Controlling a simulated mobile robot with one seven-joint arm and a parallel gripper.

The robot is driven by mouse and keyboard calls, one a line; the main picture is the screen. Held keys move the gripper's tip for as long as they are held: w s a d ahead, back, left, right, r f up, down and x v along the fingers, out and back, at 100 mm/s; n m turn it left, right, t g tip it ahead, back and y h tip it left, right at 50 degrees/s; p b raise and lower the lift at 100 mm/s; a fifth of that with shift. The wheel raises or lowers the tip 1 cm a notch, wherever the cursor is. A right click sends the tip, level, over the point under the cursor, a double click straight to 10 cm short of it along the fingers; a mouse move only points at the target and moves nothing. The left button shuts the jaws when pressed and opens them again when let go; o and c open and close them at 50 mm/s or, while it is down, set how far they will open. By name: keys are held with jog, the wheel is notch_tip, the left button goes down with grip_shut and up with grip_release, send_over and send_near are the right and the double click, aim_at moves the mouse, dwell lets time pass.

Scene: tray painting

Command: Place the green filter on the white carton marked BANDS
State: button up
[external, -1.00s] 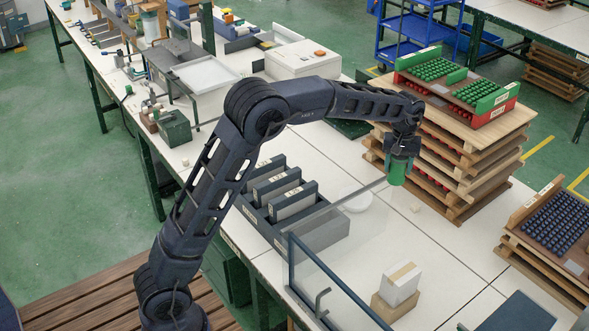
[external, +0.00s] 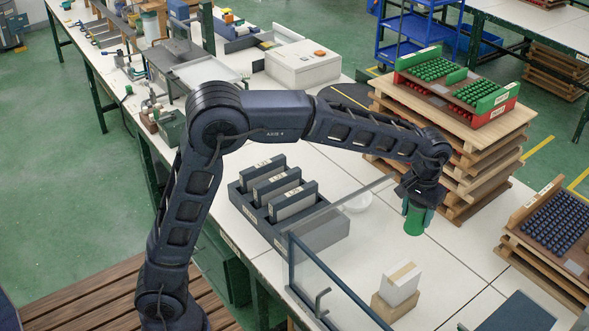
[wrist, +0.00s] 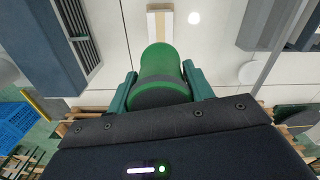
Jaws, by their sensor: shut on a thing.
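The green filter (external: 414,221) is a short green cylinder hanging below my gripper (external: 418,193) in the external view. In the wrist view my gripper (wrist: 162,85) has one finger on each side of the filter (wrist: 160,63), shut on it. The white carton (external: 401,285), with a tan strip on top, sits on a brown box near the front of the bench. I cannot read a BANDS mark on it. It also shows beyond the filter in the wrist view (wrist: 153,24). The filter is apart from the carton, above and behind it.
A clear panel with a dark frame (external: 335,285) stands left of the carton. A dark rack (external: 325,232) with upright folders is further left. Stacked wooden trays (external: 465,165) stand behind my gripper. A round white dish (external: 358,203) lies on the bench. White bench surface around the carton is partly clear.

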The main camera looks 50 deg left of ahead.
notch_tip(320, 180, down, 18)
jog(key=shift+r, duration=0.1)
dwell(0.5)
jog(key=o, duration=1)
